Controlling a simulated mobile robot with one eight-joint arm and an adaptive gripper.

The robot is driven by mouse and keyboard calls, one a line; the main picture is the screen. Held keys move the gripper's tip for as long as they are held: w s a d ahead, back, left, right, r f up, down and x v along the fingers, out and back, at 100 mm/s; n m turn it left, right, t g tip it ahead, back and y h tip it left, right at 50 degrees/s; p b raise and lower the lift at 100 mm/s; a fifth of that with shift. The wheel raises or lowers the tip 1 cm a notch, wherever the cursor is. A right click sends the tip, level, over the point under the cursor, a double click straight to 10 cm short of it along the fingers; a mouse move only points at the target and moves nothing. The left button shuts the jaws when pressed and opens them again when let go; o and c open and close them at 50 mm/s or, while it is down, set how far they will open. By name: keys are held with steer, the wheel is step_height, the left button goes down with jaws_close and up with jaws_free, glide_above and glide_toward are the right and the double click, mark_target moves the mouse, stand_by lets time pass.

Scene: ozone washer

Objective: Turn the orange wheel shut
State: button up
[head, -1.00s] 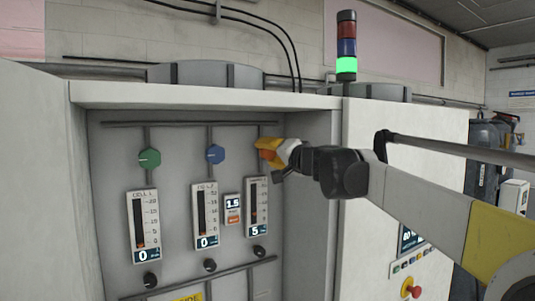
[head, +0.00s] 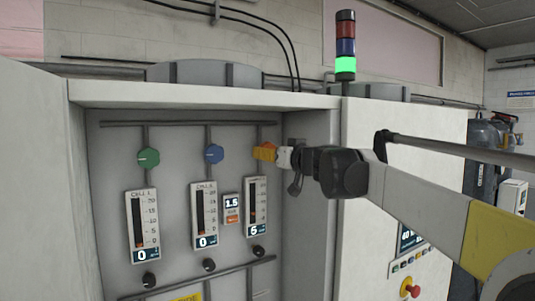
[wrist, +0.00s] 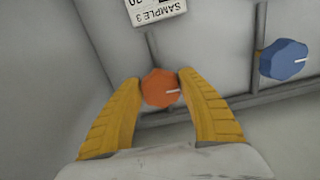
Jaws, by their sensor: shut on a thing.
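The orange wheel (wrist: 161,88) sits between the two yellow fingers of my gripper (wrist: 160,95) in the wrist view. The fingers are shut on it from both sides. A white mark on the wheel points to the right in that view. In the head view my gripper (head: 265,152) covers most of the orange wheel, at the top right of the panel. Below it, the third gauge (head: 255,207) shows a display reading that looks like 5 or 6.
A blue wheel (head: 214,154) and a green wheel (head: 149,157) are to the left, above gauges reading 0. A small 1.5 display (head: 232,203) sits between two gauges. The cabinet's recess side wall (head: 308,210) is close to the right of my gripper.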

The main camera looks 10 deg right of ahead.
steer(key=shift+n, duration=0.5)
steer(key=o, duration=1.1)
steer(key=shift+w, duration=0.1)
steer(key=v, duration=1.2)
